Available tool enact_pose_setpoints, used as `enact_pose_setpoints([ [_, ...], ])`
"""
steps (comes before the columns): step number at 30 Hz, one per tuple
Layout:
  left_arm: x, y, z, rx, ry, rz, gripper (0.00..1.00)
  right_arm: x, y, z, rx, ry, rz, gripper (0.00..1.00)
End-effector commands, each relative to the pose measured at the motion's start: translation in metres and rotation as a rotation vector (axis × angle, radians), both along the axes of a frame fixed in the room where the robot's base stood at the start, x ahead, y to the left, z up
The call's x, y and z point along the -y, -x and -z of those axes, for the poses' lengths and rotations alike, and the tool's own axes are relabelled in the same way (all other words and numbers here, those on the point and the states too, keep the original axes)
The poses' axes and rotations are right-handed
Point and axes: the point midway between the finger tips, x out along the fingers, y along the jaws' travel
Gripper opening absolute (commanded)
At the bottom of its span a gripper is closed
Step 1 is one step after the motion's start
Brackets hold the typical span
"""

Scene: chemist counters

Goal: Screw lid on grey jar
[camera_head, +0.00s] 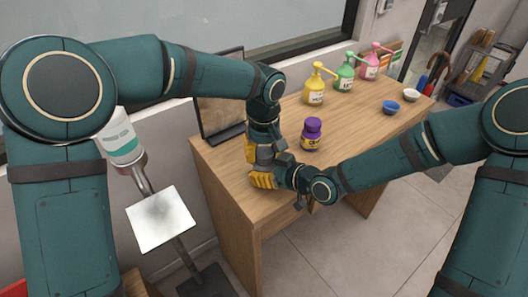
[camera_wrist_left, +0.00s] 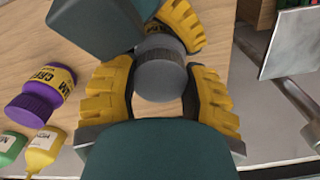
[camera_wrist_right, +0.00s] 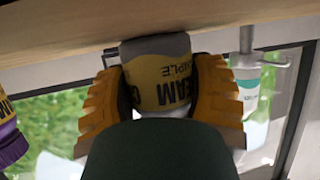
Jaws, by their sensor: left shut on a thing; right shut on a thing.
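My left gripper (camera_head: 254,150) points down over the front of the wooden counter and is shut on a round grey ridged lid (camera_wrist_left: 160,75). My right gripper (camera_head: 264,178) comes in from the side, just below it. It is shut on the grey jar (camera_wrist_right: 158,75), whose yellow label shows between the yellow fingers in the right wrist view. The lid is above the jar; whether its threads are engaged cannot be told. In the head view, the grippers mostly hide both. The left wrist view shows right gripper fingers (camera_wrist_left: 182,22) close beside the lid.
A purple jar (camera_head: 312,134) stands on the counter (camera_head: 350,140) just right of the grippers. Yellow (camera_head: 315,88), green (camera_head: 345,75) and pink (camera_head: 371,65) pump bottles stand behind. A blue bowl (camera_head: 391,107) and a white bowl (camera_head: 411,95) sit at the far right.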

Motion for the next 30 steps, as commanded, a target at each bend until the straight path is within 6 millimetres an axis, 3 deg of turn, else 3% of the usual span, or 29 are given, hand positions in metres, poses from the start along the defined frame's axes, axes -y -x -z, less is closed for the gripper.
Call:
enact_pose_setpoints([
  [6,-0.001,0.0,0.0,0.001,0.0,0.168,0.03,0.0,0.0,0.0,0.0,0.0,-0.001,0.0],
  [14,-0.001,0.0,0.0,0.001,0.0,0.174,0.03,0.0,0.0,0.0,0.0,0.0,-0.001,0.0],
  [15,0.0,-0.001,0.0,0.001,0.0,0.174,0.53,0.0,0.0,0.0,0.0,0.0,-0.001,0.0],
  [17,0.0,-0.001,0.0,0.001,0.0,0.174,0.74,0.0,0.0,0.0,0.0,0.0,-0.001,0.0],
  [26,0.0,0.0,0.0,0.001,0.0,0.173,0.76,0.0,0.0,0.0,0.0,0.0,0.0,0.0],
  [30,0.0,-0.001,-0.011,0.004,0.001,0.173,0.76,0.0,0.0,0.0,0.0,0.0,0.0,0.0],
])
